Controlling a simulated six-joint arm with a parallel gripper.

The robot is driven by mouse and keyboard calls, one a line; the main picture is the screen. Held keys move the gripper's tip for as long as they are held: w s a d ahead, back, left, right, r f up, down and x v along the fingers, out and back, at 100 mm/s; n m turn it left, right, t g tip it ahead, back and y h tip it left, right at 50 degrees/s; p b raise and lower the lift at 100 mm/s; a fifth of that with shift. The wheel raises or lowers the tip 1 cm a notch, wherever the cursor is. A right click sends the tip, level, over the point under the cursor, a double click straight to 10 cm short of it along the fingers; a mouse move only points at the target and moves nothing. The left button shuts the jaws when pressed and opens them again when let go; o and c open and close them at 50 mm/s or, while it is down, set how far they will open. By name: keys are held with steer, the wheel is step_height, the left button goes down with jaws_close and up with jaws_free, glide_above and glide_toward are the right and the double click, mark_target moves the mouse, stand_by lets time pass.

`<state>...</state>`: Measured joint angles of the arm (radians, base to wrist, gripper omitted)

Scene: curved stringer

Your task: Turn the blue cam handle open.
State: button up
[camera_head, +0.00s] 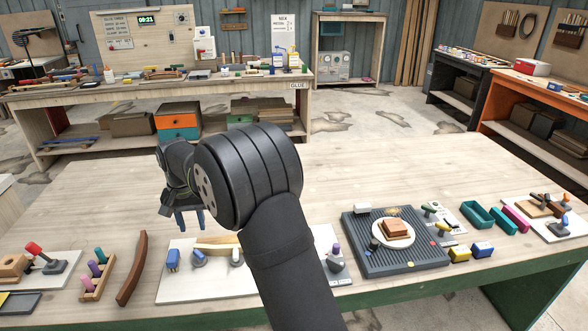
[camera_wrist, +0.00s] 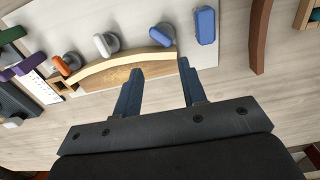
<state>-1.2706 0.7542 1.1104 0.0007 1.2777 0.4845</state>
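The blue cam handle (camera_head: 198,256) sits on a round grey base on the white board (camera_head: 168,291). In the wrist view the blue cam handle (camera_wrist: 160,35) lies just beyond the curved pale wood strip (camera_wrist: 118,66). My gripper (camera_head: 190,225) is open and empty, its blue fingers pointing down above and behind the board. In the wrist view the gap of my gripper (camera_wrist: 158,68) lines up with the blue handle, apart from it. A white cam handle (camera_wrist: 101,44) and an orange one (camera_wrist: 66,65) stand along the same strip. My arm hides part of the board in the head view.
A blue block (camera_head: 173,260) sits beside the blue handle at the board's edge. A brown curved wood piece (camera_head: 132,267) and a peg rack (camera_head: 96,281) lie left. A dark grey turntable base (camera_head: 398,263) stands right. The table's back area is clear.

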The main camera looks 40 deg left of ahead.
step_height(320, 180, down, 4)
steer(key=shift+r, duration=0.1)
step_height(320, 180, up, 10)
steer(key=w+d+r+m+t, duration=0.1)
steer(key=w+d+r, duration=0.1)
steer(key=w+d, duration=0.6)
steer(key=w+d+r+t, duration=0.1)
steer(key=w+d+r, duration=0.2)
steer(key=w+d, duration=0.6)
steer(key=w, duration=0.6)
steer(key=shift+r+m+t, duration=0.15)
steer(key=shift+m+t, duration=0.15)
steer(key=shift+m, duration=0.1)
steer(key=shift+c, duration=1.4)
steer(key=n+g, duration=0.3)
steer(key=n, duration=0.7)
glide_above(198, 252)
step_height(198, 252, down, 4)
step_height(198, 252, down, 17)
steer(key=shift+f, duration=0.2)
